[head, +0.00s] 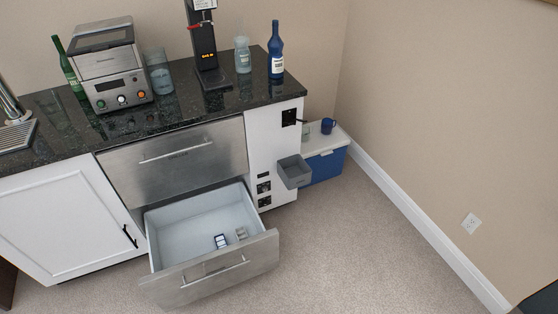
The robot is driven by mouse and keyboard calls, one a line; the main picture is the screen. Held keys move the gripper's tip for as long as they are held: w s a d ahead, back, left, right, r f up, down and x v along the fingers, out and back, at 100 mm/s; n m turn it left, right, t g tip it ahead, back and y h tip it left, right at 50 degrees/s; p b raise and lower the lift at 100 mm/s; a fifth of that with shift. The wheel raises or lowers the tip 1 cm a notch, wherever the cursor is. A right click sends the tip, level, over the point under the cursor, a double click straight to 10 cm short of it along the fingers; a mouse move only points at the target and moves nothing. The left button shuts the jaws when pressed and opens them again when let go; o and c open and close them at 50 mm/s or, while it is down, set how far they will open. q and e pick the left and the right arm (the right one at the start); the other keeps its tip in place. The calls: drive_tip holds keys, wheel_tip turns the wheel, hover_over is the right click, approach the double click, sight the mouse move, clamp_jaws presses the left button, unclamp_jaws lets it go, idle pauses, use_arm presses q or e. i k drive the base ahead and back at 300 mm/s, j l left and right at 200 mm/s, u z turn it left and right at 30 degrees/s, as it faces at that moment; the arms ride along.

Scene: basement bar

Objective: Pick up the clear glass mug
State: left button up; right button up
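A small, see-through, mug-like shape (306,132) stands on the white lid of the blue cooler, beside the cabinet's right side. It is faint and small, and I cannot tell for sure that it is the clear glass mug. A dark blue mug (327,126) stands on the same lid, just to its right. A larger clear glass vessel (159,74) stands on the counter beside the steel appliance; I cannot make out a handle on it. Neither of my grippers is in view.
The lower steel drawer (209,268) is pulled open, with two small items inside. A grey bin (294,171) sticks out from the cabinet's side in front of the blue cooler (325,166). Bottles and appliances line the dark counter (60,131). Carpet (370,250) on the right is clear.

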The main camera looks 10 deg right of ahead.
sight(306, 133)
drive_tip(key=i+l+u, duration=0.1)
drive_tip(key=i+l, duration=0.2)
drive_tip(key=i+l+u, duration=0.15)
drive_tip(key=i+l, duration=0.15)
drive_tip(key=l, duration=0.25)
drive_tip(key=i+l+u, duration=0.1)
drive_tip(key=i+l, duration=0.15)
drive_tip(key=l, duration=0.2)
